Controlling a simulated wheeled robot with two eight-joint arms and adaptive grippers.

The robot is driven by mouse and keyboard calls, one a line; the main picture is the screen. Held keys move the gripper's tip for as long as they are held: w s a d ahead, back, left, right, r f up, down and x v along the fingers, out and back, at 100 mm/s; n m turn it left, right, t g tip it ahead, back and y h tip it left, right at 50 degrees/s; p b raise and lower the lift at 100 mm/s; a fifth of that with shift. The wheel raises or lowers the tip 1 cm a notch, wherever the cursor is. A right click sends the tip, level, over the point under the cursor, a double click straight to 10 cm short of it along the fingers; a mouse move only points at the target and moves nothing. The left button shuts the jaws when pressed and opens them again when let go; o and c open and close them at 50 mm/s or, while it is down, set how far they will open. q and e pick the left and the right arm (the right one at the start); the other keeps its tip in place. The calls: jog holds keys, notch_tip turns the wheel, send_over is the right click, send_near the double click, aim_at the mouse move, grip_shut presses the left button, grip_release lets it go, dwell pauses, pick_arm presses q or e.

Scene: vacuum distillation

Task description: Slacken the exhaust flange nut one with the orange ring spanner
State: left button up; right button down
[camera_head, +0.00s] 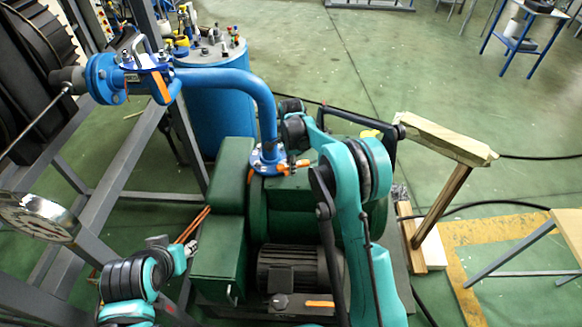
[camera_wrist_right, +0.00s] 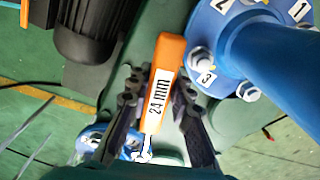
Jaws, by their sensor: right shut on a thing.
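The orange ring spanner (camera_wrist_right: 169,60), marked 24 mm, is between the fingers of my right gripper (camera_wrist_right: 158,90), which is shut on it. In the head view, orange of the spanner (camera_head: 301,163) shows beside the blue exhaust flange (camera_head: 266,160) at the pipe's lower end. In the right wrist view, a blue flange (camera_wrist_right: 215,45) with bolts and labels 1, 2 and 3 is at upper right, beside the spanner's plain orange end. I cannot tell whether the ring is on a nut. My left gripper (camera_head: 184,254) is small at lower left; its jaws are unclear.
The blue pipe (camera_head: 235,78) bends down to the green pump (camera_head: 235,170). Two orange bars (camera_head: 192,225) are near my left gripper. A round gauge (camera_head: 38,214) and grey frame stand at left. A wooden trestle (camera_head: 445,140) is at right, with open floor behind.

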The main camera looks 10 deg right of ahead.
jog(key=shift+s+d+f+n, duration=0.15)
jog(key=shift+s+n, duration=0.65)
jog(key=shift+s, duration=0.55)
jog(key=shift+s+d+n+b, duration=0.2)
jog(key=shift+s+n, duration=0.2)
jog(key=shift+s, duration=0.2)
jog(key=shift+s+d+n+b, duration=0.15)
jog(key=shift+s+n, duration=0.25)
jog(key=shift+s, duration=0.2)
jog(key=shift+s+d+n, duration=0.25)
jog(key=shift+s+n, duration=0.2)
jog(key=shift+s, duration=0.15)
jog(key=shift+s+d+n, duration=0.2)
jog(key=shift+s+n, duration=0.25)
jog(key=shift+s, duration=0.15)
